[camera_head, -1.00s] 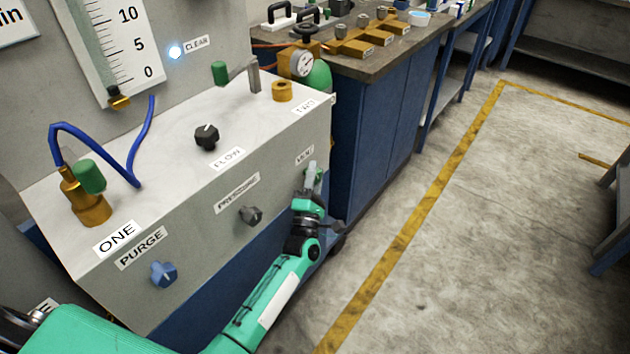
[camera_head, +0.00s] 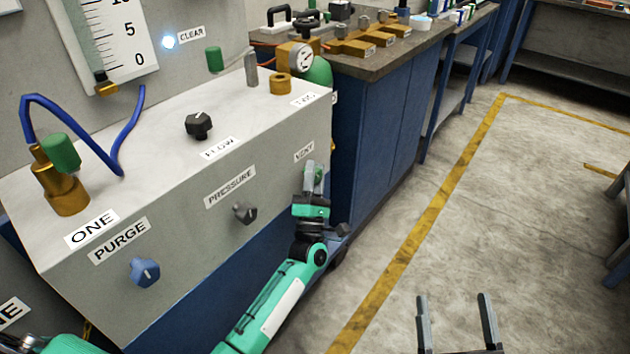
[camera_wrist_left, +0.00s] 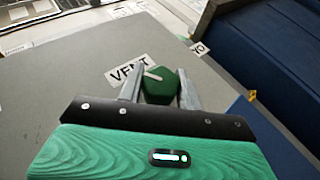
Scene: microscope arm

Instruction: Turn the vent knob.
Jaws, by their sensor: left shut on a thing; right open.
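The vent knob is green with a pale pointer line, and it shows in the left wrist view (camera_wrist_left: 159,87) on the grey panel just below the VENT label (camera_wrist_left: 130,73). My left gripper (camera_wrist_left: 160,92) is shut on it, with one finger on each side. In the head view my left gripper (camera_head: 313,180) is at the right end of the panel front, under the VENT label (camera_head: 304,151), and mostly hides the knob. My right gripper (camera_head: 457,318) is open and empty at the bottom of the head view, above the floor.
The grey box (camera_head: 180,215) also carries a blue PURGE knob (camera_head: 145,271), a grey PRESSURE knob (camera_head: 244,212) and a black FLOW knob (camera_head: 198,125). A blue cabinet (camera_head: 385,130) stands behind.

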